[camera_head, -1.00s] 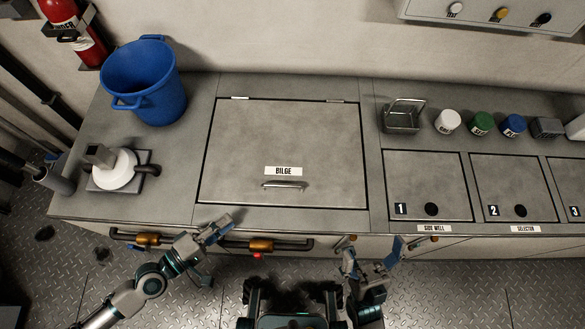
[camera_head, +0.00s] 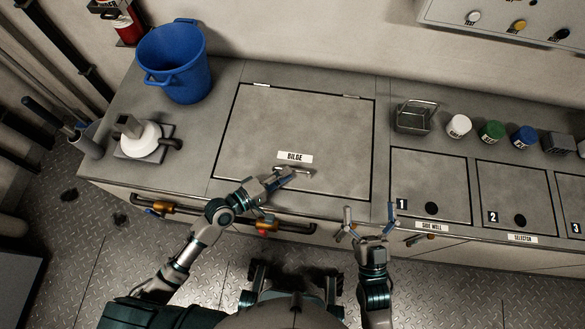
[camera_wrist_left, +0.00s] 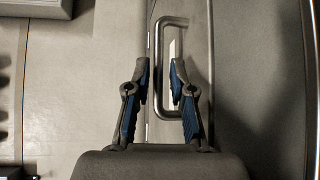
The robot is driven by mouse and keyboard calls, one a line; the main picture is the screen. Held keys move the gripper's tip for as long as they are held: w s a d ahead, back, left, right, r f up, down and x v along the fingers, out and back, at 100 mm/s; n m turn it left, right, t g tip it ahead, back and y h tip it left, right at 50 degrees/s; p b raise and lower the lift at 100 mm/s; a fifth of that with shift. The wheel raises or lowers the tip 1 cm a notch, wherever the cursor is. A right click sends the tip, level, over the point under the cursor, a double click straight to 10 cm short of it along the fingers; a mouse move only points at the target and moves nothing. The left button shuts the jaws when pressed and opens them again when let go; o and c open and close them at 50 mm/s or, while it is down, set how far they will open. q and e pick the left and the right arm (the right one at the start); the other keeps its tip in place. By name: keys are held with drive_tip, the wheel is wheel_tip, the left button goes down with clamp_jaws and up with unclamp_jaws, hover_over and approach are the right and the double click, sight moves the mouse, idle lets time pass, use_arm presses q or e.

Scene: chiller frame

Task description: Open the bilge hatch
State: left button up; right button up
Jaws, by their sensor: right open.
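The bilge hatch (camera_head: 300,120) is a closed, flat grey lid with a "BILGE" label (camera_head: 295,157) and two hinges along its far edge. Its metal handle (camera_head: 306,174) is near the front edge, partly covered by my left gripper (camera_head: 283,178). In the left wrist view, my left gripper (camera_wrist_left: 160,68) has its fingers apart, one on each side of the handle's long bar (camera_wrist_left: 157,88). I cannot tell whether either finger touches it. My right gripper (camera_head: 368,213) is open and empty at the counter's front edge, right of the hatch.
A blue bucket (camera_head: 172,62) and a white round fitting (camera_head: 139,139) stand left of the hatch. A wire basket (camera_head: 415,117), several capped jars and numbered lids (camera_head: 430,184) are to the right. Orange-gripped handles (camera_head: 291,227) line the counter's front.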

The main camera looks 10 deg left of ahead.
use_arm(q)
drive_tip(key=x, duration=0.3)
drive_tip(key=shift+s+d, duration=0.1)
drive_tip(key=shift+s, duration=0.05)
drive_tip(key=shift+w+d, duration=0.1)
drive_tip(key=shift+w, duration=0.1)
drive_tip(key=shift+w+a, duration=0.15)
drive_tip(key=shift+a, duration=0.3)
drive_tip(key=shift+d, duration=0.1)
drive_tip(key=c, duration=0.3)
drive_tip(key=shift+d, duration=0.25)
clamp_jaws()
use_arm(e)
drive_tip(key=shift+s+a+r+t, duration=0.3)
drive_tip(key=shift+r+t, duration=0.1)
drive_tip(key=shift+r, duration=0.1)
